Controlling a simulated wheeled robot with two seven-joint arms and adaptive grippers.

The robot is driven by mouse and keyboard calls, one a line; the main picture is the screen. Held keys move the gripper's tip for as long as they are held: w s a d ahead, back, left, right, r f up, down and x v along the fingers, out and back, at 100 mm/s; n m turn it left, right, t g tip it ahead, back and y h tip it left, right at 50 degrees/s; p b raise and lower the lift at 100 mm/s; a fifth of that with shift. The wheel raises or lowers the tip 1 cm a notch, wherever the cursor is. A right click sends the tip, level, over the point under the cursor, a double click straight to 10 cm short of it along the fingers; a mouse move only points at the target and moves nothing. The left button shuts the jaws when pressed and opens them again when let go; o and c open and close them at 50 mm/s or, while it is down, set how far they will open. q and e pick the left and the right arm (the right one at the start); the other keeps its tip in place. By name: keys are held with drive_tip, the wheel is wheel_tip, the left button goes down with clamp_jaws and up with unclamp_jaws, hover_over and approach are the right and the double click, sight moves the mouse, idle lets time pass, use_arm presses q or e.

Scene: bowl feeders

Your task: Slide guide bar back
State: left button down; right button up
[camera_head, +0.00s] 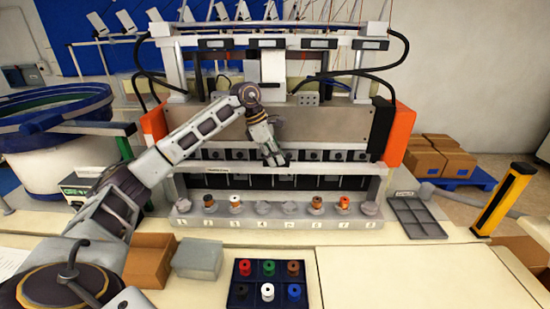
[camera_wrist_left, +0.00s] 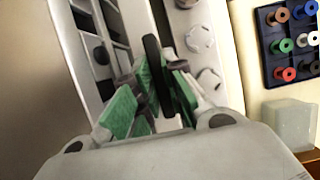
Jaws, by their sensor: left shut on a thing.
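My left gripper (camera_head: 276,160) reaches in from the left to the middle of the machine's front. In the left wrist view its green-padded fingers (camera_wrist_left: 152,92) are shut on a narrow black piece (camera_wrist_left: 153,65), which I take to be part of the guide bar. A long light-grey bar (camera_head: 330,169) runs across the machine front at the gripper's height, above the row of spool seats. The fingertips hide part of the bar behind them. My right gripper is in neither view.
Below the bar, a light ledge (camera_head: 280,222) carries several spools and seats. A dark blue tray (camera_head: 267,284) of coloured spools lies in front, beside a grey box (camera_head: 198,259) and a brown box (camera_head: 150,260). A grey divided tray (camera_head: 416,217) lies right. The front right tabletop is clear.

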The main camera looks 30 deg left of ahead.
use_arm(q)
drive_tip(key=c, duration=1.7)
unclamp_jaws()
drive_tip(key=shift+w+a+r, duration=0.2)
drive_tip(key=shift+o, duration=1.1)
drive_tip(key=shift+w+f, duration=0.1)
drive_tip(key=shift+f, duration=0.05)
drive_tip(key=v, duration=1.2)
